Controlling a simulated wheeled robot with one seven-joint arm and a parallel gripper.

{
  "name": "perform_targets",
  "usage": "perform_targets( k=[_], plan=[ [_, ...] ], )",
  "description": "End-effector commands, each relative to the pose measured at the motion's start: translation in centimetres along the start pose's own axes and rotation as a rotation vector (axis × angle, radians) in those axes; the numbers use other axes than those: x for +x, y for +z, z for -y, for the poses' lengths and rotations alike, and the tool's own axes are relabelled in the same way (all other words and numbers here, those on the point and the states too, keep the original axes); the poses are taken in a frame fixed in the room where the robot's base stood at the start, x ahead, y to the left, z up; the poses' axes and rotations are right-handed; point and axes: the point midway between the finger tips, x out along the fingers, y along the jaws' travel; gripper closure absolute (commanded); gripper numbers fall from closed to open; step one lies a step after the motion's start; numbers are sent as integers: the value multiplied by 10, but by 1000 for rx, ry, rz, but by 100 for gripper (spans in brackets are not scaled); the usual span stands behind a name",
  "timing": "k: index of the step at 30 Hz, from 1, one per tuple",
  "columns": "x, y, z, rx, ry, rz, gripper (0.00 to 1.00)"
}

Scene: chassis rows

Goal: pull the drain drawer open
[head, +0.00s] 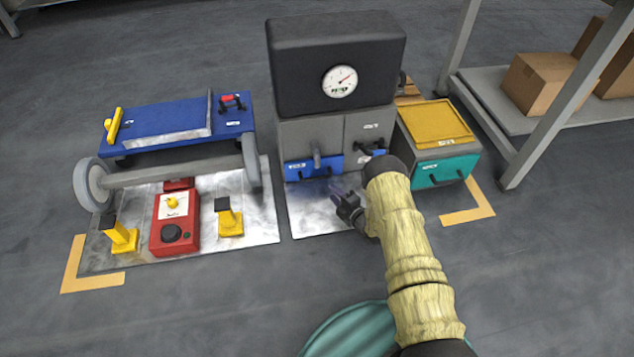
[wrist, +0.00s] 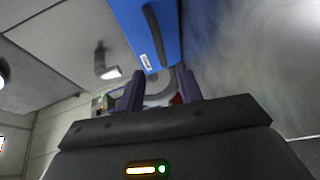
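A grey cabinet holds two blue drawer fronts low down, a left one (head: 308,168) and a right one (head: 376,153). Their labels are too small to read, so I cannot tell which is the drain drawer. Both look shut. In the wrist view a blue front (wrist: 130,20) with a dark bar handle (wrist: 156,38) and a white label fills the top. It appears to be the left drawer, below a metal spout (wrist: 105,66). My gripper (head: 345,203) is in front of the cabinet, low over the metal floor plate. In the wrist view its fingers (wrist: 160,94) are apart and empty, clear of the handle.
A black box with a gauge (head: 340,80) tops the cabinet. A teal drawer (head: 445,171) under a yellow lid stands right. A blue trolley (head: 170,128) and a red box (head: 175,222) stand left. A shelf leg (head: 545,120) rises far right. The floor plate (head: 305,222) is clear.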

Motion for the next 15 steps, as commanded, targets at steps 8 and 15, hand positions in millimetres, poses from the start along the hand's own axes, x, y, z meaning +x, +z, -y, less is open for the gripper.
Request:
perform_targets(
  k=[8, 15],
  plan=[
    [44, 0, 4, -2, 4, -1, 64],
    [79, 0, 4, -1, 4, -2, 64]
  ],
)
